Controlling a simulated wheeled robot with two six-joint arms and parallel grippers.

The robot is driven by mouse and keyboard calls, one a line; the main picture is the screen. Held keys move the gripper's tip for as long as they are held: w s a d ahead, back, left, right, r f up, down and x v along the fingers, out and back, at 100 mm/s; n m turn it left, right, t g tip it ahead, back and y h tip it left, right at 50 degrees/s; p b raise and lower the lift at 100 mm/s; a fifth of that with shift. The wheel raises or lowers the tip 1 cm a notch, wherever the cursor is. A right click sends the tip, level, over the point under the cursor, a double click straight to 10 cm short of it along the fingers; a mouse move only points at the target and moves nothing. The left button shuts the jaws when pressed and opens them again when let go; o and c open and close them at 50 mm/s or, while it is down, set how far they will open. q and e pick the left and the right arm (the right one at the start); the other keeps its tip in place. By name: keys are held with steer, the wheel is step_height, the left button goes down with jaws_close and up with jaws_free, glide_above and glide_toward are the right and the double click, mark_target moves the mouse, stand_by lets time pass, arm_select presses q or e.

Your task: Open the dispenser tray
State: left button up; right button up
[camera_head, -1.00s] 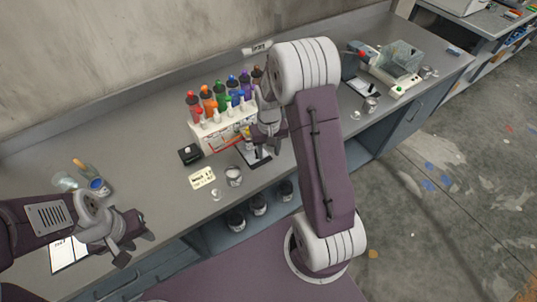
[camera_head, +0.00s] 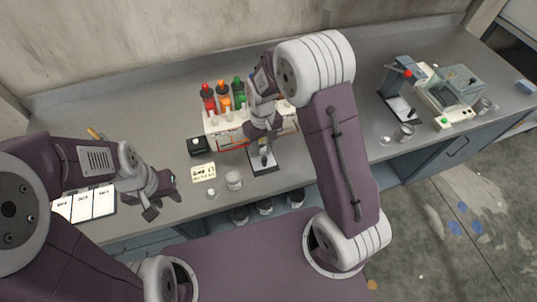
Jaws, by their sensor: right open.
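The dispenser (camera_head: 229,136) is a white rack on the bench with red, orange and green bottles (camera_head: 223,95) along its top. Its right part is hidden behind my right arm. A red strip runs low along its front; I cannot make out the tray's edges. My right gripper (camera_head: 264,155) is open in front of the dispenser's right part, above a small dark stand (camera_head: 263,168). I cannot tell whether it touches anything. My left gripper (camera_head: 153,207) hangs near the bench's front edge, left of the dispenser, with its fingers apart and nothing visible between them.
Printed sheets (camera_head: 88,204) lie at left. A balance-like device (camera_head: 452,90) stands at right. The bench between has free room.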

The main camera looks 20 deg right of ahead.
mark_target(264, 157)
steer(key=shift+s+a, duration=0.1)
steer(key=shift+a, duration=0.25)
steer(key=f, duration=0.5)
steer(key=f+p, duration=0.1)
steer(key=f, duration=0.2)
steer(key=shift+w+d+f, duration=0.2)
steer(key=shift+d+f, duration=0.05)
steer(key=shift+d, duration=0.15)
steer(key=shift+a+f, duration=0.1)
steer(key=shift+f, duration=0.15)
steer(key=shift+w+d+f, duration=0.1)
steer(key=shift+d+f, duration=0.1)
jaws_close()
steer(key=shift+r, duration=0.15)
